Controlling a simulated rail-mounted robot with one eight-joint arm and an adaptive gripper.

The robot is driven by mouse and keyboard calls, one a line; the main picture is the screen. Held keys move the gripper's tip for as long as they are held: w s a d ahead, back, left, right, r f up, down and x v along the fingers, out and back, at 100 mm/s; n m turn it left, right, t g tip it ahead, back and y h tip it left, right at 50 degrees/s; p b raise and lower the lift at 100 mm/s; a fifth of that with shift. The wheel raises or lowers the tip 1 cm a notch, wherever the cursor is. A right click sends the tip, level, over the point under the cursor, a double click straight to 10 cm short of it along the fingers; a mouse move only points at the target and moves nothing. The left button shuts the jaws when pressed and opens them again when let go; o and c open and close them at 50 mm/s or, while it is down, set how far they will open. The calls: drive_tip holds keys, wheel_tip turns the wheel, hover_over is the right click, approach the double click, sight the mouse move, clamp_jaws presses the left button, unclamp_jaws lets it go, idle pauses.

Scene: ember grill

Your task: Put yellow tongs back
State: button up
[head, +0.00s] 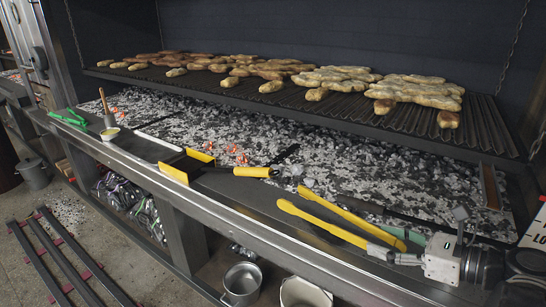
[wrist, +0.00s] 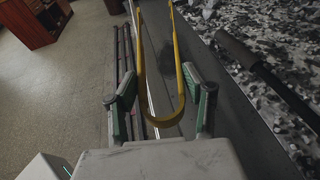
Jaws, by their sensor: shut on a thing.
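My gripper (head: 400,253) is shut on the yellow tongs (head: 335,222) at their bent end. In the wrist view the gripper (wrist: 162,84) has a green-backed finger on either side of the tongs' U-shaped bend (wrist: 163,121). The tongs' two arms stretch away from the gripper, spread apart. In the head view they point left along the front ledge (head: 225,199). The tongs appear over or just above the ledge; whether they touch it I cannot tell.
Glowing coals (head: 240,140) lie behind, below the loaded grill rack (head: 490,122). A metal pot (head: 241,283) stands below.

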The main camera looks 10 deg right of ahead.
sight(378, 268)
drive_tip(key=shift+f+b, duration=2.3)
drive_tip(key=shift+f, duration=0.55)
drive_tip(key=shift+o, duration=0.7)
drive_tip(key=shift+c, duration=0.4)
drive_tip(key=o, duration=0.8)
drive_tip(key=shift+c, duration=0.2)
drive_tip(key=shift+d, duration=0.1)
